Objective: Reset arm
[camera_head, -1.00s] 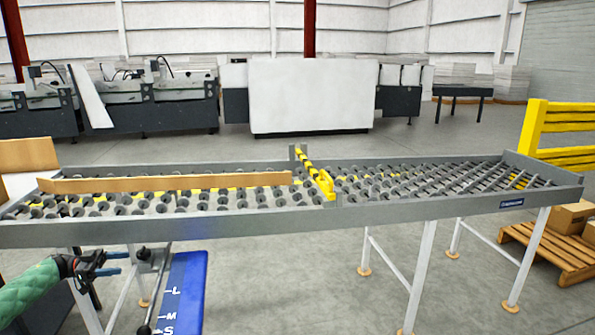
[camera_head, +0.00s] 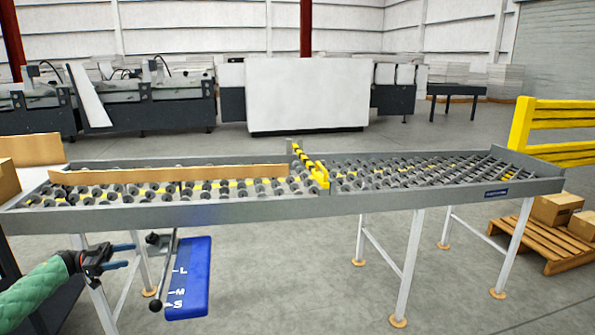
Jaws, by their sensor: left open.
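My left gripper (camera_head: 122,256) is at the lower left, with its green-sleeved arm coming in from the left edge. Its two blue-tipped fingers are apart with nothing between them. It is left of a lever with black knobs (camera_head: 166,270) and of a blue plate (camera_head: 189,279) marked L, M and S under the conveyor. A clear gap lies between the fingers and the lever. My right gripper is not in view.
A roller conveyor (camera_head: 270,208) crosses the view, with a long brown guide (camera_head: 170,173) and a yellow-black stop (camera_head: 318,174) on it. A pallet (camera_head: 538,250) with boxes stands at right. A yellow barrier (camera_head: 565,117) is behind it. Floor in front is clear.

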